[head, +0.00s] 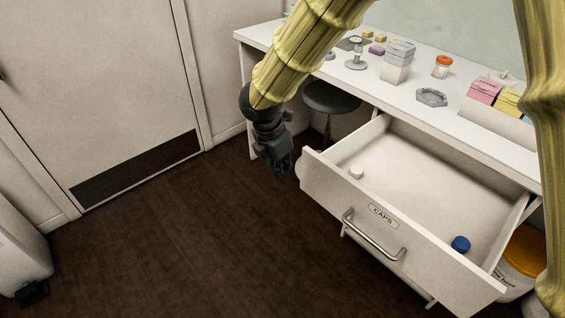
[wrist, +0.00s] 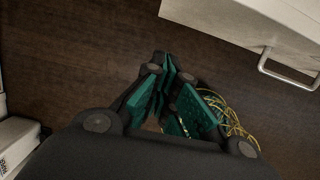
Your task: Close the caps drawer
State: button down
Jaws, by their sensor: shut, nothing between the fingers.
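The caps drawer (head: 330,185) is pulled out from the white desk, with a label reading CAPS and a metal bar handle (head: 372,238) on its front. A white cap (head: 356,172) and a blue cap (head: 460,244) lie inside it. My gripper (head: 281,168) is shut and empty, above the floor just left of the drawer's front left corner, apart from the handle. In the wrist view the drawer front (wrist: 245,25) and handle (wrist: 290,70) show at the upper right, beyond my gripper (wrist: 166,62).
The desk top (head: 408,98) holds boxes, a jar (head: 442,67) and a grey tray (head: 431,97). A dark stool (head: 331,97) stands under the desk. An orange-lidded tub (head: 524,252) is right of the drawer. Brown floor (head: 190,240) is open in front and left.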

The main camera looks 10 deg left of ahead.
jog(key=w+d+f, duration=0.3)
jog(key=w+f, duration=0.1)
jog(key=f, duration=0.3)
jog(key=shift+w, duration=0.25)
jog(key=shift+d, duration=0.15)
